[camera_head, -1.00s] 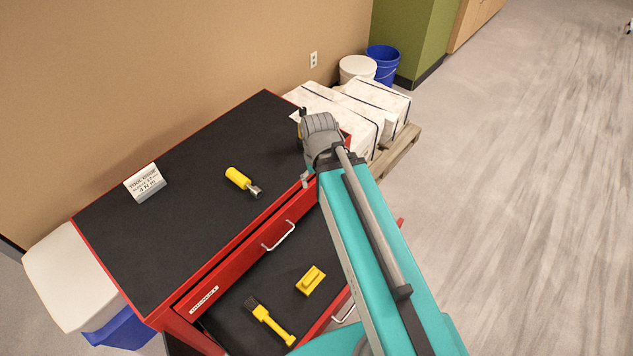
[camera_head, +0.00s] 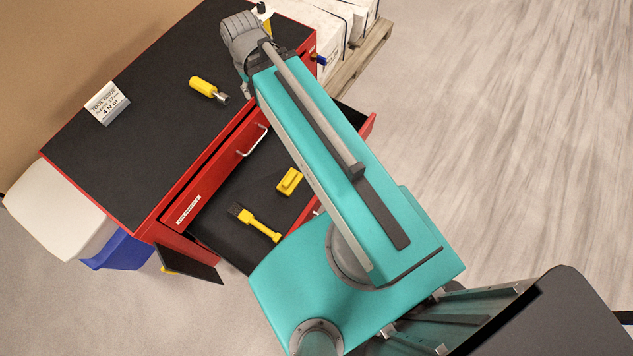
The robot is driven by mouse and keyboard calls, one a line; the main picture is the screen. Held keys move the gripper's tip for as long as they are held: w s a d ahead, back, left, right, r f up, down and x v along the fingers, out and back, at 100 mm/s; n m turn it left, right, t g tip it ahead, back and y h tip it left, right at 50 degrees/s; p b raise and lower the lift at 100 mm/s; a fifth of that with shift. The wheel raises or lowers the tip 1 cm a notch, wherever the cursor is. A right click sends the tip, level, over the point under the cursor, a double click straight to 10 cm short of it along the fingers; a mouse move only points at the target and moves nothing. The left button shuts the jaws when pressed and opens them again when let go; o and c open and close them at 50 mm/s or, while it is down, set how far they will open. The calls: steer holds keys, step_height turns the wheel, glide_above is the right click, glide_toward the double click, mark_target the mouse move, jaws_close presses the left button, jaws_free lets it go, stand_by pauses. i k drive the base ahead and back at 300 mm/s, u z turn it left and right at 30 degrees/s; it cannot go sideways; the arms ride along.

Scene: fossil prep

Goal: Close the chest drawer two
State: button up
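The red tool chest (camera_head: 135,150) with a black top stands against the wall. Its upper drawer front (camera_head: 215,172) has a label too small to read and a metal handle (camera_head: 252,140); it looks shut or nearly so. The drawer below (camera_head: 222,222) is pulled well out, its black floor holding a yellow brush (camera_head: 256,222) and a yellow block (camera_head: 289,181). My teal arm crosses over its right part and hides much of its front. The grey end of my arm (camera_head: 243,38) is above the chest's right front corner. My gripper's fingers are hidden.
A yellow-handled tool (camera_head: 208,89) and a printed card (camera_head: 106,102) lie on the chest top. A blue bin with a white lid (camera_head: 118,250) stands left. A dark panel (camera_head: 190,264) is low by the chest's front. White blocks on a pallet (camera_head: 360,50) are behind. Floor at right is clear.

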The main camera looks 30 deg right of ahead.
mark_target(252, 185)
steer(key=u, duration=0.1)
steer(key=k, duration=1.6)
steer(key=z, duration=0.35)
